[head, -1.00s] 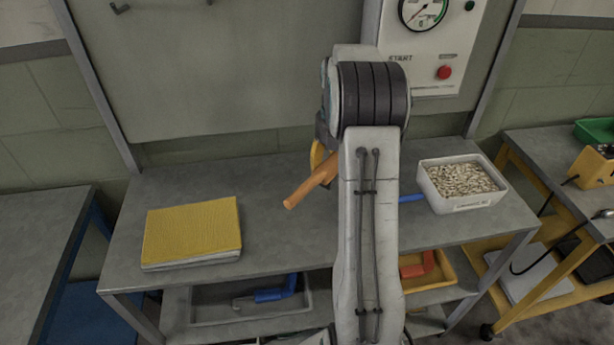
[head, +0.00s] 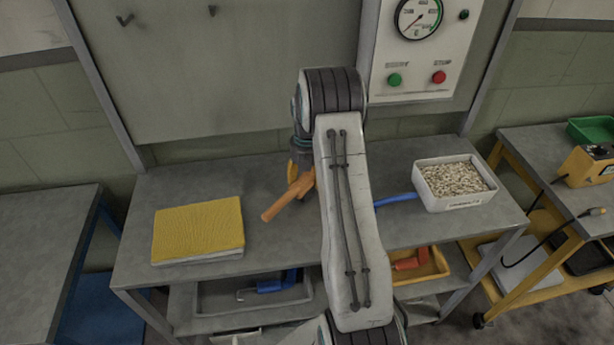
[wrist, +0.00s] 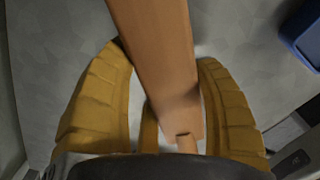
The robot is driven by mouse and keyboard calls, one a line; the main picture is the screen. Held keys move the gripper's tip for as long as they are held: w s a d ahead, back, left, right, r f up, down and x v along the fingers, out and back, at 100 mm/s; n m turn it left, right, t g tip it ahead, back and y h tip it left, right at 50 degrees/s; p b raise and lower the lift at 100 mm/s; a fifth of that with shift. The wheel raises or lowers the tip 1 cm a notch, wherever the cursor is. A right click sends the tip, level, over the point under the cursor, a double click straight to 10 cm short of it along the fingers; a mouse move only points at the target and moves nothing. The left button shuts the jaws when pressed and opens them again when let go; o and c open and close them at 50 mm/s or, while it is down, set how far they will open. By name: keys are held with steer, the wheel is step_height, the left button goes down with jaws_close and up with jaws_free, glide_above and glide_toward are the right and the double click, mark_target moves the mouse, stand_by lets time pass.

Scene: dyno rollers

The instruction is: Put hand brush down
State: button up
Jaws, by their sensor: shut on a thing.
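The hand brush shows as a wooden orange-brown handle (head: 283,203) left of my arm in the head view. The same handle (wrist: 160,60) runs up between the fingers in the wrist view. My gripper (head: 300,180) is shut on it, above the grey workbench (head: 270,235). In the wrist view the yellow fingers (wrist: 165,110) sit on either side of the handle. The bristle end is hidden, and I cannot tell whether the brush touches the bench top.
A yellow-topped pad (head: 198,229) lies on the bench at left. A white bin of pale pellets (head: 425,190) stands at right, with a blue object (head: 394,199) beside it. A gauge panel (head: 420,75) is behind. Bench between pad and brush is clear.

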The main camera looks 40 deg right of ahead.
steer(key=shift+f, duration=0.25)
steer(key=shift+f, duration=0.15)
steer(key=o, duration=1.3)
